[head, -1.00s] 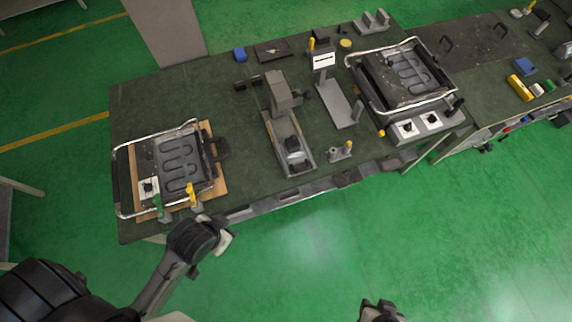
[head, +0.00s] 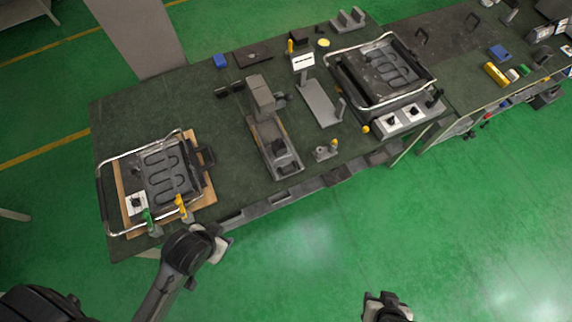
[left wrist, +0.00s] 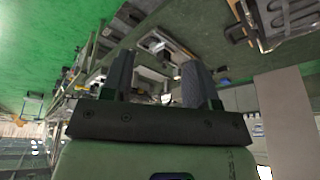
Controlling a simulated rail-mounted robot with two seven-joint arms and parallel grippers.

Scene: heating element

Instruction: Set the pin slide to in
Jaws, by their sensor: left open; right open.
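A small grey fixture with a yellow-topped knob (head: 327,151) stands near the front edge of the bench, right of the press-like stand. It may be the pin slide; whether it is in or out is too small to tell. My left gripper (head: 217,243) hangs off the bench's front edge, below the left heating-element unit and apart from the fixture. In the left wrist view my left gripper (left wrist: 157,78) has its two fingers wide apart with nothing between them. My right gripper (head: 383,304) is open over the floor at the bottom of the head view, well away from the bench.
The left heating-element unit (head: 163,178) has a wire handle and green and yellow levers. A press-like stand (head: 272,140) is mid-bench. The right unit (head: 385,75) has two dials. A label stand (head: 312,90) is between them. Green floor in front is clear.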

